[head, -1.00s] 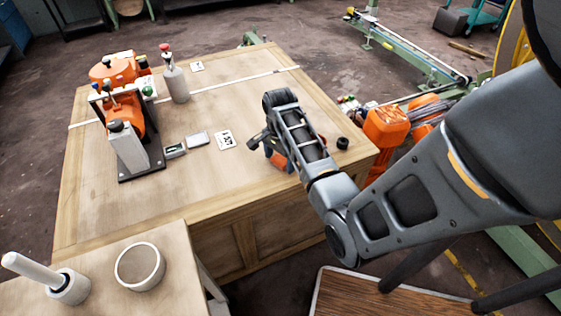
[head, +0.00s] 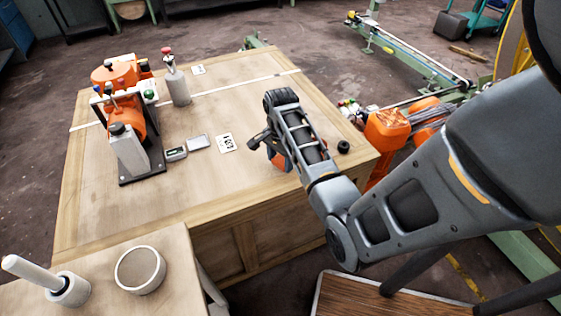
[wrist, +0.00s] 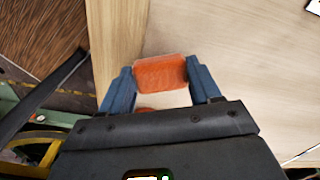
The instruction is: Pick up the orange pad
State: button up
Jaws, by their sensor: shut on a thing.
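The orange pad (wrist: 161,73) shows in the wrist view between the two blue fingers of my gripper (wrist: 160,80), which is shut on it. A second, smaller orange patch shows nearer the gripper body, partly hidden by it. In the head view only a small part of the pad (head: 278,160) shows under my wrist, at the right front of the wooden table (head: 215,185). My wrist hides most of the fingers there. I cannot tell how far the pad is above the table top.
A small black knob (head: 343,147) lies right of my gripper. A printed card (head: 225,143) and small grey boxes (head: 198,142) lie to its left. Farther left are an orange device (head: 137,120) and a bottle (head: 175,82). The front middle of the table is clear.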

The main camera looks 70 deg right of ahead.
aim_at(280, 160)
notch_tip(280, 160, up, 3)
jog(key=shift+r, duration=0.1)
jog(key=s+d+r, duration=0.1)
jog(key=s+r, duration=0.1)
jog(key=s, duration=0.1)
jog(key=s+d+r, duration=0.2)
jog(key=s, duration=0.2)
jog(key=s+d+r, duration=0.2)
jog(key=s, duration=0.1)
jog(key=shift+s+r+b, duration=0.3)
jog(key=o, duration=0.5)
jog(key=c, duration=0.3)
